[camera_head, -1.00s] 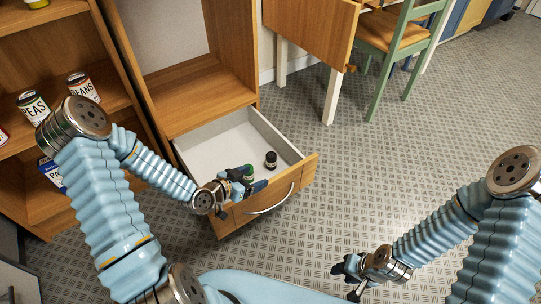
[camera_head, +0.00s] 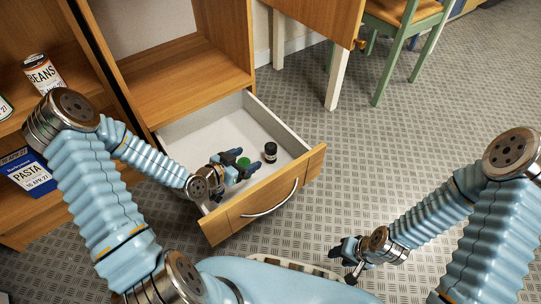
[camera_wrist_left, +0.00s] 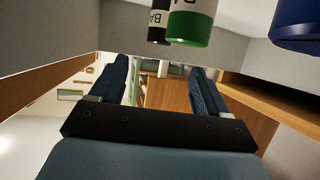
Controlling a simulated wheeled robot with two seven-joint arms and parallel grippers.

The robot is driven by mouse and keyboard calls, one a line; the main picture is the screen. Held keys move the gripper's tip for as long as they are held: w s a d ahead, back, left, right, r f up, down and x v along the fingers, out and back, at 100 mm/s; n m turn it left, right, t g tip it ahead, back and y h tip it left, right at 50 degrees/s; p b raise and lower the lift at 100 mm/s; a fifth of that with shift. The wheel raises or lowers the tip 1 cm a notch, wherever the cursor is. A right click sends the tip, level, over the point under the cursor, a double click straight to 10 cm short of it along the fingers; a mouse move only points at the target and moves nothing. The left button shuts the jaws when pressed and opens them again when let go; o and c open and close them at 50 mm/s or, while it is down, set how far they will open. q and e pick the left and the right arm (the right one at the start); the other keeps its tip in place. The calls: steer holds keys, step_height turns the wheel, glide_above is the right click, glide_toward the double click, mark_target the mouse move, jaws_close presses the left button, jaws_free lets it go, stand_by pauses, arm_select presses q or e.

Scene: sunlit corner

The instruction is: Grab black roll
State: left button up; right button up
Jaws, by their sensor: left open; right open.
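A small black cylinder with a pale label, the likely black roll (camera_head: 270,152), stands upright in the open drawer (camera_head: 212,128). A green cylinder (camera_head: 243,162) is left of it, partly hidden by my left gripper (camera_head: 247,167). My left gripper is open and empty inside the drawer, its fingers pointing towards the cylinders. In the left wrist view the black roll (camera_wrist_left: 158,22) and green cylinder (camera_wrist_left: 191,26) show cut off at the top, beyond the spread fingers. My right gripper (camera_head: 346,262) is open and empty over the floor, low right of centre.
The drawer's wooden front (camera_head: 265,203) and pale side walls enclose the cylinders. A dark blue object (camera_wrist_left: 296,24) is cut off at the left wrist view's top right. Shelves with cans (camera_head: 42,74) stand left. The floor right of the drawer is clear.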

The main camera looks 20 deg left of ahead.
mark_target(268, 149)
arm_select(q)
steer(key=b+x, duration=0.1)
steer(key=x, duration=1.2)
steer(key=shift+r, duration=0.1)
steer(key=c, duration=1.1)
